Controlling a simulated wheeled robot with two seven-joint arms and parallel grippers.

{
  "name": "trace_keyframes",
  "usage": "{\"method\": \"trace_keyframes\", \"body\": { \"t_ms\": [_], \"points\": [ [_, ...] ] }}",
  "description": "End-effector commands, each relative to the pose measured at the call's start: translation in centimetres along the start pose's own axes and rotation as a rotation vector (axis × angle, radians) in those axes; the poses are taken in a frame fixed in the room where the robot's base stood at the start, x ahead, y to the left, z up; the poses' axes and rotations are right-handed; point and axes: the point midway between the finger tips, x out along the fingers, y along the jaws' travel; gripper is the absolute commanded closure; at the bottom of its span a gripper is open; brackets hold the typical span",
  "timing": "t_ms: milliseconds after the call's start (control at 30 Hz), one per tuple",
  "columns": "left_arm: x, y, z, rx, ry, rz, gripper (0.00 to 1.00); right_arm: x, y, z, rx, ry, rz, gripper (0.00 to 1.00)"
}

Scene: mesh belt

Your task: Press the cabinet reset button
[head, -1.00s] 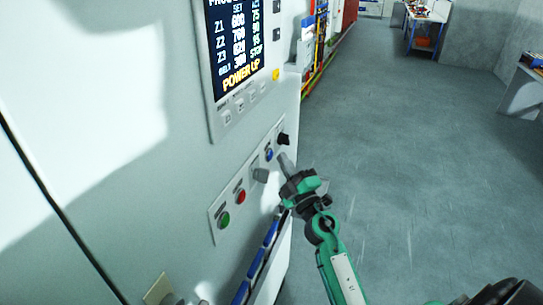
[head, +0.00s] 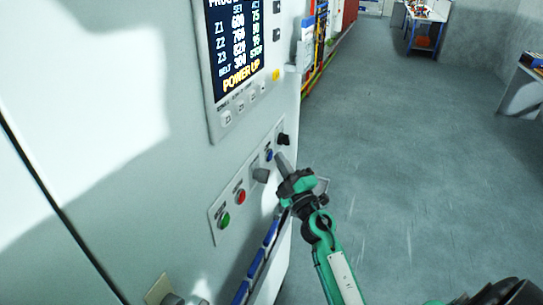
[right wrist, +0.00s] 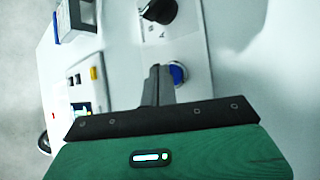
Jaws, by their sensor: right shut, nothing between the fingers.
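The white cabinet has a strip panel (head: 213,222) with a row of controls. A blue button (head: 269,155) sits near its upper right end, and it also shows in the right wrist view (right wrist: 179,74). My right gripper (head: 280,158) is shut and empty, its tips just right of the blue button in the head view. In the right wrist view the fingers (right wrist: 158,72) partly overlap the blue button; I cannot tell whether they touch it. The label by the button is unreadable. My left gripper is not in view.
The strip also holds a black knob (head: 283,139), a grey switch (head: 261,175), a red button (head: 239,196) and a green button (head: 224,220). A display (head: 237,45) reading "POWER UP" is above. Blue segments (head: 262,255) run below.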

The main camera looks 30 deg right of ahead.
Motion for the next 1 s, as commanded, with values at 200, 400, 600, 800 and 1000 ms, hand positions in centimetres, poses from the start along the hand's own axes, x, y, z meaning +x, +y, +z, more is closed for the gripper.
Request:
{"method": "trace_keyframes", "body": {
  "t_ms": [200,400,600,800,1000],
  "points": [
    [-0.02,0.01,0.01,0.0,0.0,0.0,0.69,0.09,-0.07,-0.07,0.0,0.0,0.0,1.0],
    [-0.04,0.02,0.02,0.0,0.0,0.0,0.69,0.27,-0.2,-0.19,0.0,0.0,0.0,1.0],
    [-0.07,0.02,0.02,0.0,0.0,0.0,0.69,0.44,-0.33,-0.31,0.001,0.0,0.0,1.0],
    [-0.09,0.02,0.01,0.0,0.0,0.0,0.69,0.61,-0.44,-0.44,0.001,0.0,0.0,1.0],
    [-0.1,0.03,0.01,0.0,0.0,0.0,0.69,0.7,-0.51,-0.52,0.0,0.0,0.0,1.0]
  ]
}}
